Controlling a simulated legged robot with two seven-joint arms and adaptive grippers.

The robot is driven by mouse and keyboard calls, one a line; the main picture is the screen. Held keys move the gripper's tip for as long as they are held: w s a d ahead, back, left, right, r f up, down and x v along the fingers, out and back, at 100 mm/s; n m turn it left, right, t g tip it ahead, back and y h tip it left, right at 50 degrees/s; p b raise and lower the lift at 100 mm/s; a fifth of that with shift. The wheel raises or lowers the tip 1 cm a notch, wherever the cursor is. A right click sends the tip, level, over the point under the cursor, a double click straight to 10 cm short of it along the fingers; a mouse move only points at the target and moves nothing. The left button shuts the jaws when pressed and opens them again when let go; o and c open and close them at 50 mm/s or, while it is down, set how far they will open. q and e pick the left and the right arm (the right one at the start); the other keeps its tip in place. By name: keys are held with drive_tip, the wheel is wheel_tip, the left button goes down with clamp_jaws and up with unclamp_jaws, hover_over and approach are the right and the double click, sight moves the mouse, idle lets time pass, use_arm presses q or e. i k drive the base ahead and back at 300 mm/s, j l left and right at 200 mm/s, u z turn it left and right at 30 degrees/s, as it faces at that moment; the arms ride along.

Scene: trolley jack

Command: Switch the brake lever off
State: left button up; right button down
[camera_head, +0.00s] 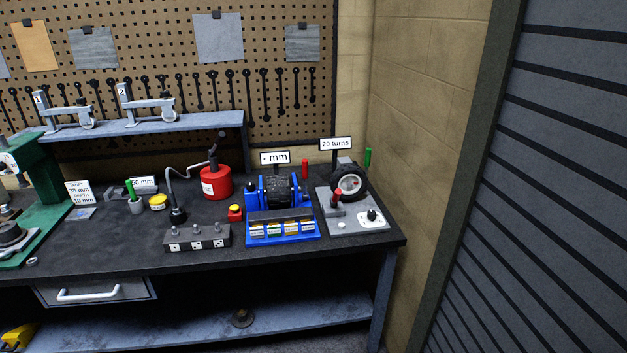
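A wheel station with a grey base plate (349,228) stands at the right end of the workbench, under a "20 turns" sign (336,143). It carries a black-tyred wheel (350,187). A short red-handled lever (337,196) stands roughly upright in front of the wheel. A green handle (368,157) rises behind the wheel at the right. A second red handle (305,169) stands at the back right of the blue jack unit (282,228). No label shows which handle is the brake lever. Neither of my grippers is in view.
The workbench (120,235) also holds a red can (215,182), a red-and-yellow button (235,212), a socket strip (197,238) and a green machine (45,180). A black knob (372,214) sits on the wheel station. A wall and a shutter (550,200) bound the right side.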

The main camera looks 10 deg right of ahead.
sight(336, 197)
drive_tip(key=i+j, duration=0.15)
drive_tip(key=i, duration=0.25)
drive_tip(key=i+j+z, duration=0.1)
drive_tip(key=i, duration=0.35)
drive_tip(key=i+j+z, duration=0.1)
drive_tip(key=i, duration=0.3)
drive_tip(key=i+j, duration=0.25)
drive_tip(key=i, duration=0.15)
